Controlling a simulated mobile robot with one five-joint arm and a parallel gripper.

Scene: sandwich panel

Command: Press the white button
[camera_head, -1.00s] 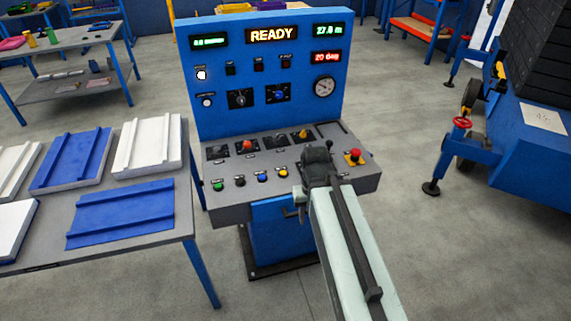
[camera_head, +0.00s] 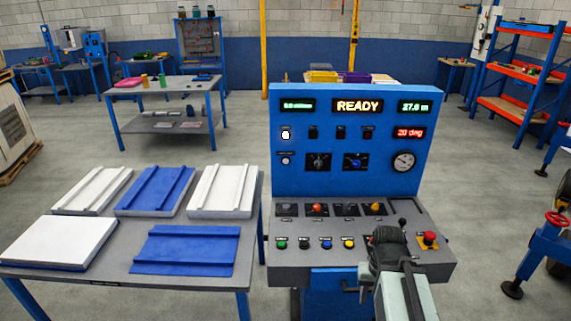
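The blue control panel (camera_head: 347,101) has an upright face and a sloping grey console (camera_head: 300,262). On the console's front row I see a green button (camera_head: 282,244), a black button (camera_head: 304,244), a blue button (camera_head: 326,244) and a yellow button (camera_head: 348,244). No white button shows in that row; my gripper may hide part of it. On the upright face, at the left, are a bright white light or button (camera_head: 285,134) and a small white round one (camera_head: 286,160) below it. My dark gripper (camera_head: 387,236) is over the console's right part, its fingers unclear.
A red knob (camera_head: 428,238) sits right of my gripper. A grey table (camera_head: 110,273) with white and blue panels stands close on the left. A blue machine frame (camera_head: 543,250) with a red handwheel is at the right. Open floor lies between.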

